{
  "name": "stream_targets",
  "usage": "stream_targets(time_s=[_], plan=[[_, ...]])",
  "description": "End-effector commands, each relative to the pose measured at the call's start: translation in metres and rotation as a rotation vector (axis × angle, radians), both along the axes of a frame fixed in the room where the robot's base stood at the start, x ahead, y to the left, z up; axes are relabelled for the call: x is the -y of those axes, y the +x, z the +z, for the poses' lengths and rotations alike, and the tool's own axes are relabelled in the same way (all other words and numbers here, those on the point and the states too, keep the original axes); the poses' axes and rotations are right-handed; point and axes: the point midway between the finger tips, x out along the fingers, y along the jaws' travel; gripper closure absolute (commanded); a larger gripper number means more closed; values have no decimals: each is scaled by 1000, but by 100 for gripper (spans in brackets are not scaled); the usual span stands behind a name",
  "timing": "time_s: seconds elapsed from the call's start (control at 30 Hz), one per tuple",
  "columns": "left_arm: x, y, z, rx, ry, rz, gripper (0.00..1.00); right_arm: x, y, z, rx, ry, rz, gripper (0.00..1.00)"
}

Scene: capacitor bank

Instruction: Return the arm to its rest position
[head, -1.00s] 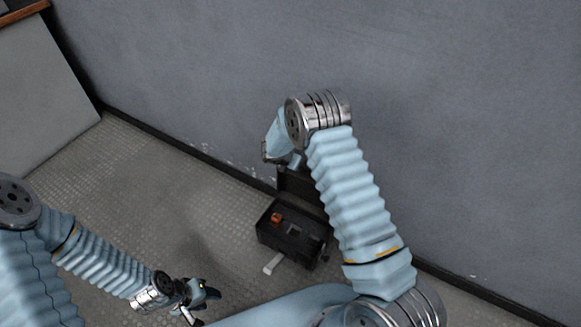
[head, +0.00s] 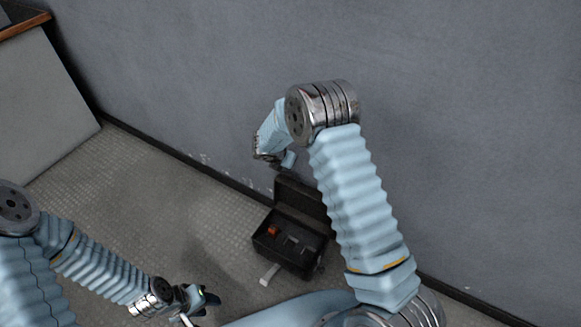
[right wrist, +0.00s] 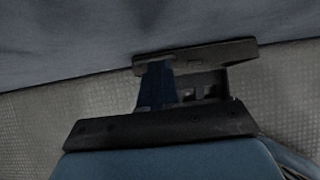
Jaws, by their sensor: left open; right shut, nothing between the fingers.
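My right arm (head: 352,200) rises from the bottom right and bends at a shiny metal joint (head: 320,108) near the grey wall. Its forearm points down and away, above and behind the open black box. My right gripper (right wrist: 155,85) shows as a dark blue finger in the right wrist view; it is shut and empty. In the head view its fingertips are small and hard to make out. My left gripper (head: 202,303) is at the bottom, low over the floor, open and empty.
An open black box (head: 287,262) stands on the textured floor by the wall, lid raised. An orange-red item (head: 273,231) and grey items lie inside. A pale piece (head: 269,275) lies before it. A grey panel (head: 40,100) stands at the left. Floor between is clear.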

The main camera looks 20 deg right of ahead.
Motion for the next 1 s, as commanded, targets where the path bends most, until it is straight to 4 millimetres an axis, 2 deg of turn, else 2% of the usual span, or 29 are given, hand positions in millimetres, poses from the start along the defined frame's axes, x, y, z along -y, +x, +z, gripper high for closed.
stream_targets(time_s=[0.1,0.27,0.37,0.47,0.57,0.63,0.7,0.8,0.9,1.0], plan=[[0,0,0,0,0,0,57,-3,-2,11,1,1,1,100],[0,0,0,0,0,1,57,-5,-5,13,-2,7,-4,100],[0,0,0,0,0,1,57,-11,-20,-2,-18,75,-61,100],[0,0,0,0,0,1,57,-30,-60,-36,-56,247,-224,100],[0,0,0,0,0,0,57,-65,-121,-72,-110,491,-534,100],[0,0,0,0,0,0,57,-94,-169,-90,-148,660,-838,100],[0,0,0,0,0,0,57,-121,-216,-98,-175,798,-1208,100],[0,0,0,0,0,0,57,-145,-265,-97,-164,891,-1727,100],[0,0,0,0,0,0,57,-151,-296,-94,-113,891,-2094,100],[0,0,0,0,0,0,57,-150,-312,-91,-63,869,-2294,100]])
